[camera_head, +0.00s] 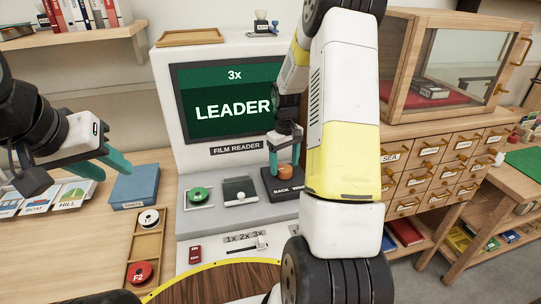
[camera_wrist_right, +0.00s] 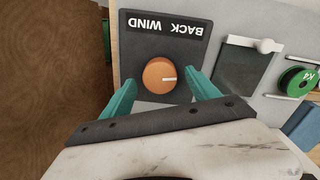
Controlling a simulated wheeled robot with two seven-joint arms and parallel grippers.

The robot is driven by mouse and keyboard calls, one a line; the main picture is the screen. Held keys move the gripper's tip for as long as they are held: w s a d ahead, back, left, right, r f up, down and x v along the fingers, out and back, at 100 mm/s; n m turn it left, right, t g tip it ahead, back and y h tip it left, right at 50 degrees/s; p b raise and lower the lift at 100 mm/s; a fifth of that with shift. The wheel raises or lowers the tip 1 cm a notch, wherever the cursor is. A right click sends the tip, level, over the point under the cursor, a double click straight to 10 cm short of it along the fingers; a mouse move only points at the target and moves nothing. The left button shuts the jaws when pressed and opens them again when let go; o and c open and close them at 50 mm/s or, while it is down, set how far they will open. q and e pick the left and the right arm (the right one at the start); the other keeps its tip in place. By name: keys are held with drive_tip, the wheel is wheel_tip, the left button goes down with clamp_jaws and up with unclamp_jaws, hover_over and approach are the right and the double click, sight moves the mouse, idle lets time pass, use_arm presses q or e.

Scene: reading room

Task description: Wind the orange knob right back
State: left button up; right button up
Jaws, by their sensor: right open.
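The orange knob (camera_head: 285,171) sits on a black plate lettered BACK WIND (camera_wrist_right: 165,30) on the film reader (camera_head: 170,130). In the right wrist view the knob (camera_wrist_right: 159,75) shows a white mark pointing right. My right gripper (camera_head: 285,155) is open, its teal fingers on either side of the knob; I cannot tell whether they touch it. The reader's screen (camera_head: 228,100) reads "3x" and "LEADER". My left gripper (camera_head: 108,165) is held over the left of the desk, its teal fingers apart and nothing visible between them.
A green reel marked K4 (camera_head: 199,195) and a dark slide plate (camera_head: 240,190) lie left of the knob. A wooden tray (camera_head: 146,246) holds a white and a red reel. A blue box (camera_head: 135,185) stands under my left gripper. A drawer cabinet (camera_head: 435,165) stands right.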

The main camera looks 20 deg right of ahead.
wheel_tip(320, 180, up, 7)
drive_tip(key=shift+a+f, duration=0.1)
idle(0.5)
wheel_tip(320, 180, up, 9)
drive_tip(key=t, duration=0.2)
hover_over(284, 168)
drive_tip(key=s+a, duration=0.4)
drive_tip(key=s, duration=0.1)
drive_tip(key=s+a+r+m+t+y, duration=0.1)
drive_tip(key=s+a+r, duration=0.3)
drive_tip(key=s, duration=0.5)
drive_tip(key=s+a+r+m+t+y, duration=0.1)
drive_tip(key=s+a+r+t, duration=0.2)
drive_tip(key=s, duration=0.7)
wheel_tip(284, 168, up, 2)
drive_tip(key=shift+a+r+m, duration=0.15)
drive_tip(key=shift+a+m, duration=0.25)
drive_tip(key=shift+a, duration=0.6)
